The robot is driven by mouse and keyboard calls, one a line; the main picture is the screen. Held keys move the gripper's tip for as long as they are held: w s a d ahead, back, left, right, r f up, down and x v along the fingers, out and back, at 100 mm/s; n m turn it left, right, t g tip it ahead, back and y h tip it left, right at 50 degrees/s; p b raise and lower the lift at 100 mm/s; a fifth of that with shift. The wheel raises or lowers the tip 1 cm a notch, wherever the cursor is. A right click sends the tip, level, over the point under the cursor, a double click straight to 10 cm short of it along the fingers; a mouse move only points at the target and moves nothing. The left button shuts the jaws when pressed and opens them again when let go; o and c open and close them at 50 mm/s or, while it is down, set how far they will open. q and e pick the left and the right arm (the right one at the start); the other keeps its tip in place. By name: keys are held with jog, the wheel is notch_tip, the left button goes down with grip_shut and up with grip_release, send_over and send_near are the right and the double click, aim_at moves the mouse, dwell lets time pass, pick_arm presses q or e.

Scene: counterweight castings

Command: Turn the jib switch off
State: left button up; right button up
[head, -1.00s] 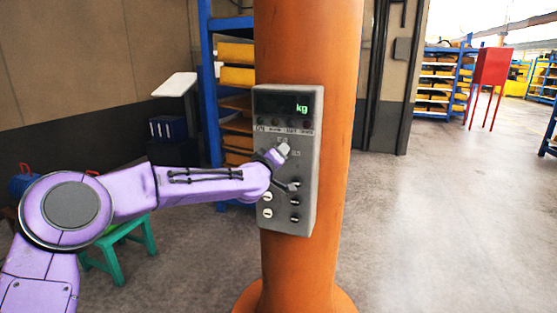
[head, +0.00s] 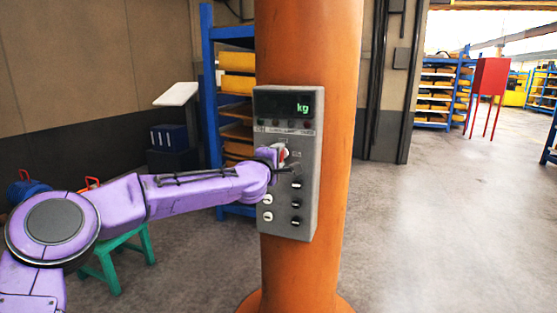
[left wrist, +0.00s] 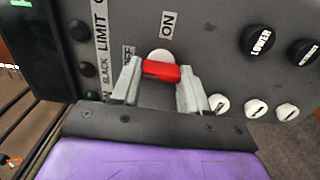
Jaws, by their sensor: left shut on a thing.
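The grey control box (head: 308,150) is fixed to an orange column. Its display at the top reads "kg". The jib switch (left wrist: 161,70) is a red bar handle on a pale round base. ON and OFF labels stand by it in the left wrist view; the OFF label is partly covered. My left gripper (left wrist: 161,82) is shut on the red handle, a finger on either side. In the head view the left gripper (head: 281,158) is against the box front and the switch (head: 284,153) is partly hidden. My right gripper is not in view.
Below the switch are white knobs (head: 267,199) and black knobs (head: 296,185). The orange column (head: 305,50) stands behind the box. A green stool (head: 125,250) is at the lower left, and blue shelving (head: 208,90) stands behind. The floor at right is clear.

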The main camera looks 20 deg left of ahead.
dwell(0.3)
pick_arm(q)
jog(key=o, duration=1.1)
jog(key=shift+c, duration=0.2)
jog(key=s+b, duration=0.3)
jog(key=s, duration=0.7)
jog(key=shift+s+a+b, duration=0.2)
jog(key=shift+s+b, duration=0.1)
